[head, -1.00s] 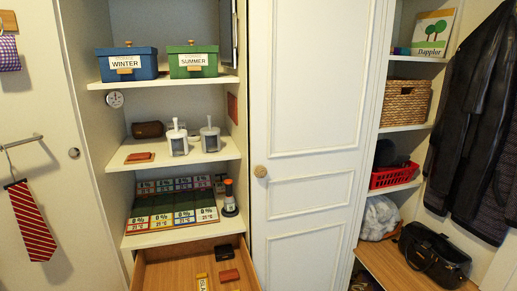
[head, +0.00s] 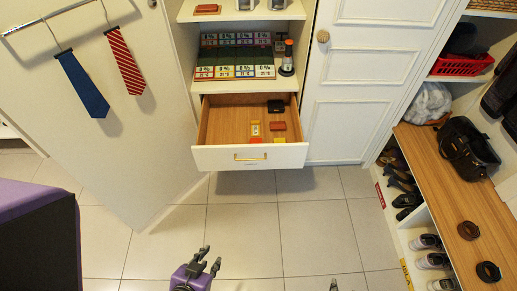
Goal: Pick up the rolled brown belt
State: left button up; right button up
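A rolled brown belt (head: 468,230) lies on the wooden bench top at the right side of the head view. A rolled black belt (head: 488,271) lies just nearer to me on the same bench. My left gripper (head: 210,257) shows at the bottom, left of centre, with its dark fingers apart and nothing between them. It is over the floor, far to the left of the brown belt. Of my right gripper (head: 333,285) only a small dark tip shows at the bottom edge; the rest is out of view.
The wooden bench (head: 440,181) also carries a black handbag (head: 468,150). Shoes (head: 401,184) stand in cubbies beneath it. An open drawer (head: 225,157) juts out at centre, holding small items. Ties hang on the left door. The tiled floor (head: 265,235) between is clear.

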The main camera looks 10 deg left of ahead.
aim_at(476, 232)
jog(key=z, duration=1.75)
jog(key=i+j, duration=0.1)
jog(key=i, duration=0.35)
jog(key=i+j+z, duration=0.1)
jog(key=i, duration=0.35)
jog(key=i+j, duration=0.1)
jog(key=i, duration=0.35)
